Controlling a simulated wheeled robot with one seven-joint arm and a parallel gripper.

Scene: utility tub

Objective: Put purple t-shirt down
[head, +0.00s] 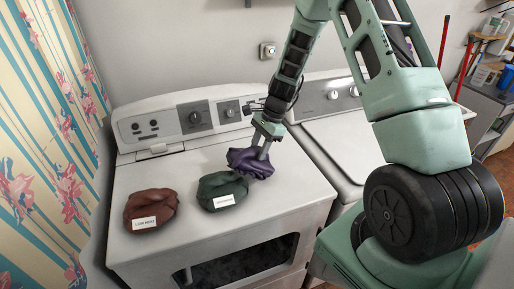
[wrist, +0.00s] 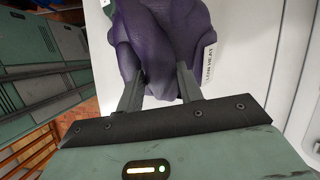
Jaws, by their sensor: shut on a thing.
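The purple t-shirt (head: 250,161) is a crumpled bundle at the right part of the white dryer top. My gripper (head: 264,153) reaches down from above and is shut on it. In the wrist view the purple t-shirt (wrist: 165,40) fills the space between and beyond the fingers of my gripper (wrist: 160,85). A white label reading "LOW HEAT" shows at its right side there. The bundle is at or just above the dryer top; I cannot tell if it touches.
A dark green bundle (head: 222,191) with a white label lies just left of the purple one. A dark red bundle (head: 151,208) labelled "LOW HEAT" lies further left. They rest on the white dryer (head: 250,226). A second white machine (head: 345,150) stands to the right.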

